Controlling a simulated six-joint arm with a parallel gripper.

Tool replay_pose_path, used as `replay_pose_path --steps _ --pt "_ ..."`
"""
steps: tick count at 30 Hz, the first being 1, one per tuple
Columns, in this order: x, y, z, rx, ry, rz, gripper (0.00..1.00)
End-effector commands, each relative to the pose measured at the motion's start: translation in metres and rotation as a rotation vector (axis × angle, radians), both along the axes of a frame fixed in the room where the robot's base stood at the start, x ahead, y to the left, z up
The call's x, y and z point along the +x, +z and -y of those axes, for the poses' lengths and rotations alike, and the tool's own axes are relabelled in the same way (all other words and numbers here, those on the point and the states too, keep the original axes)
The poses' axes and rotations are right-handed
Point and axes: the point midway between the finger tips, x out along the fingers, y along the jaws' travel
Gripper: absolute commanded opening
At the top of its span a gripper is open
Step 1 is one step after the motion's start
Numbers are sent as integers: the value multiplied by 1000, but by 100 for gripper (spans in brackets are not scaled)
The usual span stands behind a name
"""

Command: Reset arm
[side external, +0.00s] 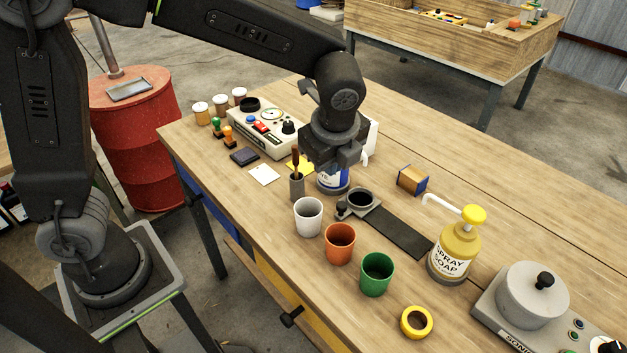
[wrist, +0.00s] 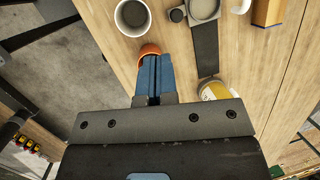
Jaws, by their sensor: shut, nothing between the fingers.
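My gripper (wrist: 153,82) is shut and empty in the wrist view, its blue-grey fingers together. In that view it covers part of the orange cup (wrist: 150,50). In the side external view my arm reaches over the table from the left, and the gripper body (side external: 335,148) hangs above the blue-and-white can (side external: 333,181); the fingertips cannot be made out there. A white cup (side external: 308,216), the orange cup (side external: 340,243) and a green cup (side external: 377,274) stand in a row on the wooden table (side external: 235,200).
A yellow soap bottle (side external: 454,252), a pot device (side external: 532,296), a yellow tape ring (side external: 416,322), a dark strip (side external: 400,233) and a control box (side external: 268,131) stand or lie around. A brush holder (side external: 297,187) is close to the gripper. The table's far right is largely bare.

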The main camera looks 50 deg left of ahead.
Motion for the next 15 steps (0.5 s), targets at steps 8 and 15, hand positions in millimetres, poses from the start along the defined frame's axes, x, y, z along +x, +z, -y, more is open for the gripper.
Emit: replay_pose_path --steps 8,15 --pt "-69 60 -61 -288 655 212 0" --pt "-131 76 -91 -546 1183 354 0"
